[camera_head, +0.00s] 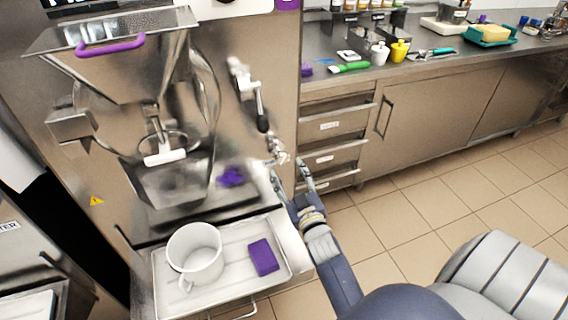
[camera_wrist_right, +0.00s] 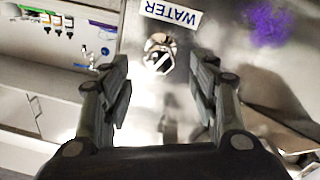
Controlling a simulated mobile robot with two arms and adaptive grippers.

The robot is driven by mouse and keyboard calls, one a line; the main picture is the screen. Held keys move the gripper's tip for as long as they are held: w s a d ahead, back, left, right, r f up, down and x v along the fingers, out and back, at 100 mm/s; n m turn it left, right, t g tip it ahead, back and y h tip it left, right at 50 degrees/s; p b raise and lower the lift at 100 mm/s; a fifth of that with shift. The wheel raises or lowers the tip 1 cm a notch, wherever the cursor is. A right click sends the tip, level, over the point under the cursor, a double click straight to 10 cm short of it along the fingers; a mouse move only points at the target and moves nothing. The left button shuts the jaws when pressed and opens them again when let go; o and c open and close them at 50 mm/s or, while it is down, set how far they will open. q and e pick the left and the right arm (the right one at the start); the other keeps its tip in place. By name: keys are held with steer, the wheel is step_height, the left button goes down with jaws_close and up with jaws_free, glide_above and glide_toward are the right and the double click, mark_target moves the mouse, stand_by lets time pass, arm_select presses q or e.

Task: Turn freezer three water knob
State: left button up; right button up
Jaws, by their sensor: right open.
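The water knob (camera_wrist_right: 160,52) is a small metal fitting on the steel freezer front, beside a WATER label (camera_wrist_right: 171,13) in the right wrist view. In the head view the knob (camera_head: 277,151) sits low on the right side of the freezer front, below a black-handled lever (camera_head: 262,122). My right gripper (camera_head: 291,166) is open, just below and in front of the knob. In the right wrist view its two fingers (camera_wrist_right: 160,80) stand apart, with the knob ahead between them. Contact with the knob is not visible. My left gripper is not in view.
A tray (camera_head: 160,279) with a white pitcher (camera_head: 195,252) and a purple sponge (camera_head: 263,257) sits below the freezer. The freezer's hopper has a purple handle (camera_head: 110,43). A steel counter (camera_head: 340,79) with drawers stands at the right; tiled floor (camera_head: 440,190) is open before it.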

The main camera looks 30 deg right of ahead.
steer(key=v, duration=0.5)
stand_by(0.6)
